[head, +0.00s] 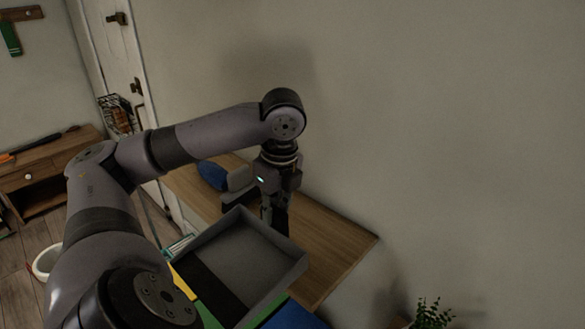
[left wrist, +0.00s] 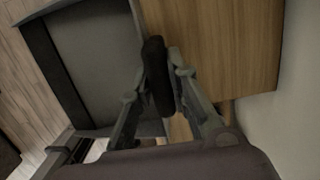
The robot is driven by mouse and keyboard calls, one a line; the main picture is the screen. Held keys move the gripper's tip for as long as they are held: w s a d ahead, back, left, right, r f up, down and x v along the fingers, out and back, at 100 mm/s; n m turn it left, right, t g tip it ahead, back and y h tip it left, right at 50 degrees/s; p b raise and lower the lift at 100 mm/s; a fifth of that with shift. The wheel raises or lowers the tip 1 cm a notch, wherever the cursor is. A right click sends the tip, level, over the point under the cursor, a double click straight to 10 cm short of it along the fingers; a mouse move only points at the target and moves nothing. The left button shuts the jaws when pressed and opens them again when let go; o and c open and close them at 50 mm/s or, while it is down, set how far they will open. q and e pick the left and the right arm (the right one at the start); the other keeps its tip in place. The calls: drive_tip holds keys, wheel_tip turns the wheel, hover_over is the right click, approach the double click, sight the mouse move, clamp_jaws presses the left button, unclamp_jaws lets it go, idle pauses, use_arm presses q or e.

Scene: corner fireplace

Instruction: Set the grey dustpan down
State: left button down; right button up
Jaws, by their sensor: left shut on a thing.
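The grey dustpan (head: 250,250) is a shallow open pan with raised walls and a dark band along one side. It also shows in the left wrist view (left wrist: 95,50). My left gripper (head: 275,215) points down at the pan's far edge. In the left wrist view its fingers (left wrist: 158,72) are shut on the dustpan's dark handle. The pan overlaps the front edge of a wooden bench top (head: 335,255). I cannot tell whether it touches the wood. My right gripper is not in view.
A blue item (head: 212,175) and a grey item (head: 240,179) lie on the bench behind my wrist. Green and blue things show below the pan. A leafy plant (head: 430,315) stands at the lower right. The bench's right end looks clear, beside the wall.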

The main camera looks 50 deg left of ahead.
use_arm(q)
drive_tip(key=w+a+p, duration=0.2)
drive_tip(key=w+p, duration=0.5)
drive_tip(key=w, duration=1.2)
drive_tip(key=f+p, duration=0.1)
drive_tip(key=f, duration=0.1)
drive_tip(key=f+p, duration=0.1)
drive_tip(key=f, duration=0.1)
drive_tip(key=f+p, duration=0.1)
drive_tip(key=f, duration=0.1)
drive_tip(key=shift+s+p, duration=0.3)
drive_tip(key=shift+w+f, duration=0.2)
drive_tip(key=shift+f, duration=0.3)
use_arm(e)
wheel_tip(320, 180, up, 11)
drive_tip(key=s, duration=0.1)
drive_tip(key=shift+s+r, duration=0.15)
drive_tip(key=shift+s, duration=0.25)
use_arm(q)
drive_tip(key=c, duration=1.5)
unclamp_jaws()
